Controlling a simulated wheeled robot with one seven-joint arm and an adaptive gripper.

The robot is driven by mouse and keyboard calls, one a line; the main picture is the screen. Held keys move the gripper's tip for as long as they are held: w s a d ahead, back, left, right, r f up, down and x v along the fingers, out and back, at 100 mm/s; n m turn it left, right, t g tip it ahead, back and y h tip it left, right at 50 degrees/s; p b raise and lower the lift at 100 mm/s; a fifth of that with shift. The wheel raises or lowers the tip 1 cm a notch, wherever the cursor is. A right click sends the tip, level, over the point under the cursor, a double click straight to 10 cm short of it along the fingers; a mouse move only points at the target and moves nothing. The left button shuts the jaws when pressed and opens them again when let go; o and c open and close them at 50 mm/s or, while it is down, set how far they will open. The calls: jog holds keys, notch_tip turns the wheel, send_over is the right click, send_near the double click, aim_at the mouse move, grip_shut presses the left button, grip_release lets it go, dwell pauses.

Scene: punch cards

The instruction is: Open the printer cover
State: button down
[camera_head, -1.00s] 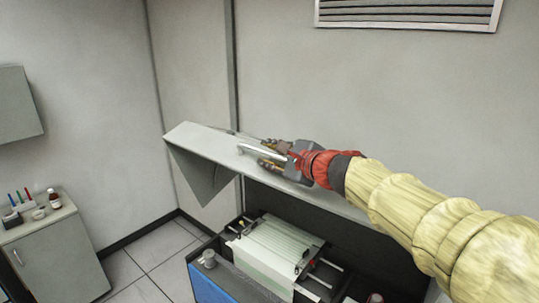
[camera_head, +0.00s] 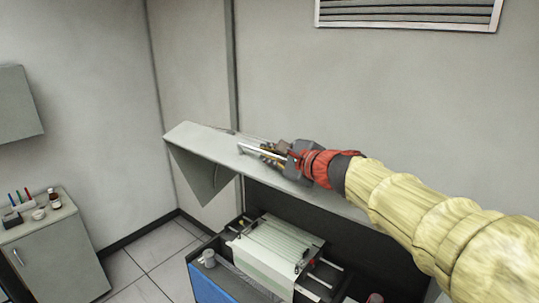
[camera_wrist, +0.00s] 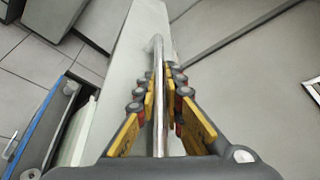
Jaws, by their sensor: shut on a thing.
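The printer cover (camera_head: 208,138) is a light grey panel, raised and tilted up above the printer body (camera_head: 207,283). The printer's inside shows below it, with striped paper (camera_head: 277,245). A metal bar handle (camera_head: 258,152) is fixed on the cover. My gripper (camera_head: 270,153) is at this handle. In the wrist view the handle (camera_wrist: 158,75) runs between the yellow finger pads of my gripper (camera_wrist: 160,97), which is shut on it. The far part of the cover (camera_wrist: 135,40) also shows there. My wrist hides part of the cover's right side.
A grey cabinet (camera_head: 62,262) stands at the left with pens, small pots and a brown bottle (camera_head: 54,198) on top. A wall cupboard (camera_head: 18,105) hangs above it. A wall stands close behind the cover. The tiled floor (camera_head: 150,262) between cabinet and printer is clear.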

jog(key=shift+f, duration=0.15)
jog(key=shift+s+a+f+b, duration=0.15)
jog(key=shift+f+b, duration=0.15)
jog(key=shift+b, duration=0.25)
jog(key=s+a+f+n+b, duration=0.1)
jog(key=s+a+f+b, duration=0.2)
jog(key=b, duration=0.7)
notch_tip(320, 180, down, 3)
jog(key=shift+s+r+t+b, duration=0.2)
jog(key=shift+s+t+b, duration=0.1)
jog(key=shift+s+t, duration=0.15)
jog(key=c, duration=1.9)
grip_release()
